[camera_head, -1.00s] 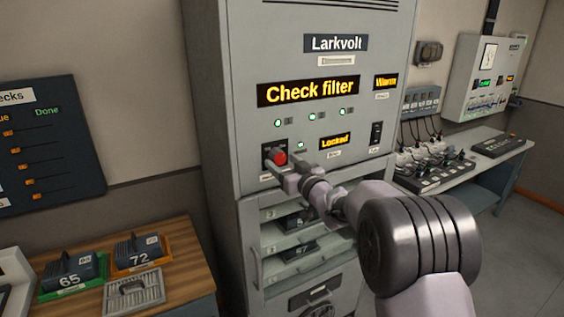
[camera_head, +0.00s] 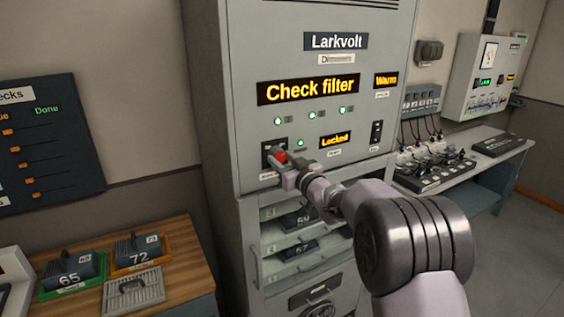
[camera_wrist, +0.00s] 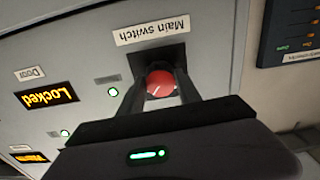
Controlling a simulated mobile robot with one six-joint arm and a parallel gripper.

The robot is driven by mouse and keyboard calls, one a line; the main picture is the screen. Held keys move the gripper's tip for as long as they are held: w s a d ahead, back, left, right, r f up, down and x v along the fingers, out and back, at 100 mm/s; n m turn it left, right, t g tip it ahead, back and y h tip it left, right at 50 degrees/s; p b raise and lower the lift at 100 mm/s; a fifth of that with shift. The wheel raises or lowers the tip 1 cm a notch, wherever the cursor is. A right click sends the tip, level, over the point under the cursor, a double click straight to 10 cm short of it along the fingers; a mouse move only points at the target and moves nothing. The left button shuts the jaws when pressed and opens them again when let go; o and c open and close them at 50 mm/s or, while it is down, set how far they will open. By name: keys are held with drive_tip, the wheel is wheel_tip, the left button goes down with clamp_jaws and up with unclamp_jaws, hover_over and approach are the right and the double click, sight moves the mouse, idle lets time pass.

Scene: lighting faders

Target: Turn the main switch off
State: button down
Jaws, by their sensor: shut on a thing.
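The main switch is a round red knob (camera_wrist: 161,84) with a pale line across it, on a black plate under the label "Main switch" (camera_wrist: 152,30), which reads upside down in the wrist view. In the head view the red knob (camera_head: 281,157) is partly hidden by my gripper (camera_head: 282,166). In the wrist view the two fingers of my gripper (camera_wrist: 160,90) reach up on either side of the knob and are shut on it. The pale line on the knob lies slanted. The knob is on the grey Larkvolt cabinet (camera_head: 230,130).
The cabinet displays "Check filter" (camera_head: 309,89), "Locked" (camera_head: 335,140) and "Warm" (camera_head: 386,79), with several lit green lamps. Below the panel are shelves (camera_head: 300,235) behind my arm. A wooden table (camera_head: 185,262) stands at left, a grey bench (camera_head: 500,150) at right.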

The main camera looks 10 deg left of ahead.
drive_tip(key=n+b, duration=0.3)
drive_tip(key=shift+f+n+b, duration=0.25)
drive_tip(key=shift+n+b, duration=0.05)
drive_tip(key=shift+n, duration=0.1)
drive_tip(key=n+b, duration=0.3)
drive_tip(key=n, duration=0.2)
drive_tip(key=shift+d+r+b, duration=0.1)
drive_tip(key=shift+b, duration=0.3)
drive_tip(key=n+b, duration=0.2)
drive_tip(key=n, duration=0.2)
drive_tip(key=shift+r+n+b, duration=0.1)
drive_tip(key=shift+n+b, duration=0.2)
drive_tip(key=shift+n, duration=0.1)
drive_tip(key=shift+r+n+b, duration=0.1)
drive_tip(key=shift+n+b, duration=0.85)
drive_tip(key=shift+n, duration=0.95)
drive_tip(key=c, duration=0.8)
unclamp_jaws()
drive_tip(key=shift+c, duration=0.2)
